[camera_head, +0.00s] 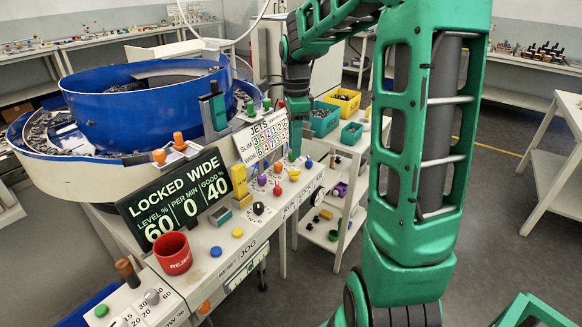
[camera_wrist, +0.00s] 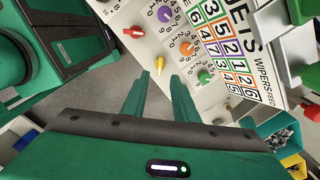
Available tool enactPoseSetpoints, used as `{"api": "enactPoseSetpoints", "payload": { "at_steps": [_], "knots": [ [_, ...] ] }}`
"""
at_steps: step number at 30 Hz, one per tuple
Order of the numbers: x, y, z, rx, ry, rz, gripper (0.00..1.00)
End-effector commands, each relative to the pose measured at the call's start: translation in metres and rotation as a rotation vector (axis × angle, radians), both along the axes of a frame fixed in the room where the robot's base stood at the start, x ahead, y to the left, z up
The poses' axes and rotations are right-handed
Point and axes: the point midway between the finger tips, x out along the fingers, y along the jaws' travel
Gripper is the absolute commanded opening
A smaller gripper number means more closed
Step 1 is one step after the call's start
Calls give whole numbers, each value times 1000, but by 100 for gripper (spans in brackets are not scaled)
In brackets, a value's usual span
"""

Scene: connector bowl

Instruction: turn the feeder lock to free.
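The word LOCK stands on the front edge of the white control panel (camera_head: 262,222), nearest a small yellow lever knob (camera_head: 294,174). I take this knob as the feeder lock. In the wrist view the yellow knob (camera_wrist: 159,63) lies just beyond and between my fingertips, seemingly not touched. My gripper (camera_head: 294,156) is above the panel's right end. In the wrist view my gripper (camera_wrist: 161,76) is open, with a gap between its two green fingers. The display (camera_head: 175,200) reads LOCKED WIDE, level 60, per min 0, good 40.
A red knob (camera_wrist: 133,31), a purple knob (camera_wrist: 165,14), an orange knob (camera_wrist: 187,48) and a green knob (camera_wrist: 205,76) surround the yellow one. The JETS board (camera_head: 262,137) stands close behind. A red REJECT cup (camera_head: 173,253) and blue bowl feeder (camera_head: 146,125) are at left.

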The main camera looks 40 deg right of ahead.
Motion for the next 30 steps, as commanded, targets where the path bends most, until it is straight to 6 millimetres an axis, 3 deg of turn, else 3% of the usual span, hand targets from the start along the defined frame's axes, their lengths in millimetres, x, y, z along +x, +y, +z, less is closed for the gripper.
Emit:
{"api": "enactPoseSetpoints", "payload": {
  "at_steps": [6, 12, 18, 26, 30],
  "knots": [
    [-1, 0, -40, 0, 3, 0, 27],
    [-1, 0, -66, 0, 2, 1, 27],
    [-1, 0, -77, 0, 1, 2, 27],
    [-1, 0, -78, -1, 0, 2, 27],
    [-1, 0, -77, -1, 0, 2, 0]
  ]
}}
